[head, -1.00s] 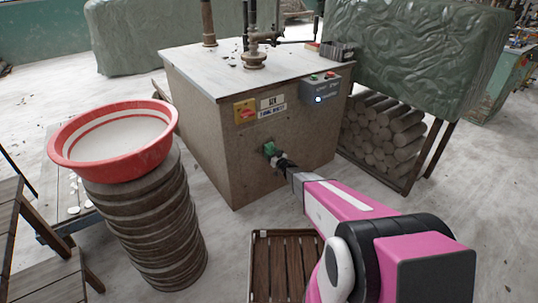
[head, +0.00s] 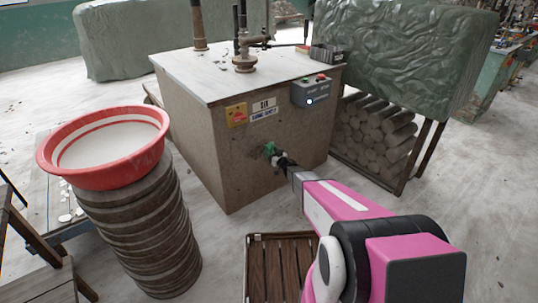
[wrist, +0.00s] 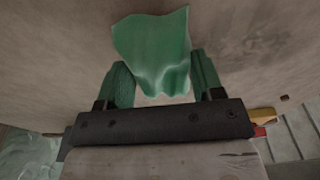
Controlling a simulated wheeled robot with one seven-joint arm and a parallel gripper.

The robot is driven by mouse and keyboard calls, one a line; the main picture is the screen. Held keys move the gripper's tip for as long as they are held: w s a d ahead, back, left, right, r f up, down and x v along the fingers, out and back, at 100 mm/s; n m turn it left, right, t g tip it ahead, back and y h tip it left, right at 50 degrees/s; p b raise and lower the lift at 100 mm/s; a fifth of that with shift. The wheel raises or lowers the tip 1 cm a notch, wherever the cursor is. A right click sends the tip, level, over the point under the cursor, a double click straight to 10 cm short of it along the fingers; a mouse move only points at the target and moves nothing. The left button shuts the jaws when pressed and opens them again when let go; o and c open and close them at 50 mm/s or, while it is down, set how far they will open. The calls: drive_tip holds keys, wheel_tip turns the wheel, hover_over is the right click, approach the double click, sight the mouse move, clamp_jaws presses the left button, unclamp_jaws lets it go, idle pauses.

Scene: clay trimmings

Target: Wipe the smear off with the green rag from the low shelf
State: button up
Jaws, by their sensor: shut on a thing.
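The green rag (wrist: 155,45) is held between the two fingers of my gripper (wrist: 162,82), its loose end spread towards the brownish front face of the boxy machine. In the head view, the rag and gripper (head: 272,152) are small and close against that machine front (head: 240,160), below the labels. I cannot tell whether the rag presses on the surface. A faint darker patch (wrist: 262,40) shows on the face to the right of the rag in the wrist view; I cannot tell if it is the smear. Any part of the face behind the rag is hidden.
A yellow-and-red switch (head: 236,115) and a grey button box (head: 316,91) are on the machine above my gripper. A red-rimmed basin (head: 105,145) sits on a stack of round slabs (head: 140,225) at left. A slatted wooden piece (head: 282,268) is low in front.

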sight(274, 145)
drive_tip(key=shift+w+d, duration=0.4)
drive_tip(key=shift+d, duration=0.05)
drive_tip(key=shift+s+r, duration=0.15)
drive_tip(key=shift+r, duration=1)
drive_tip(key=shift+s+a, duration=0.95)
drive_tip(key=shift+a, duration=0.5)
drive_tip(key=shift+s+a, duration=0.9)
drive_tip(key=shift+a, duration=0.6)
drive_tip(key=shift+s+a, duration=0.95)
drive_tip(key=shift+a, duration=0.5)
drive_tip(key=shift+s+a, duration=1)
drive_tip(key=shift+a, duration=0.3)
drive_tip(key=shift+s+a, duration=0.95)
drive_tip(key=shift+a, duration=0.3)
drive_tip(key=shift+r, duration=1)
drive_tip(key=shift+w+r, duration=0.1)
drive_tip(key=shift+w+d, duration=0.5)
drive_tip(key=shift+d, duration=0.25)
drive_tip(key=shift+w+d, duration=0.45)
drive_tip(key=shift+d, duration=0.25)
drive_tip(key=shift+w+d, duration=1.45)
drive_tip(key=shift+d, duration=0.3)
drive_tip(key=shift+w+d, duration=0.75)
drive_tip(key=shift+d, duration=0.45)
drive_tip(key=shift+w+d, duration=0.75)
drive_tip(key=shift+d, duration=0.5)
drive_tip(key=shift+w+d, duration=0.75)
drive_tip(key=shift+d, duration=0.55)
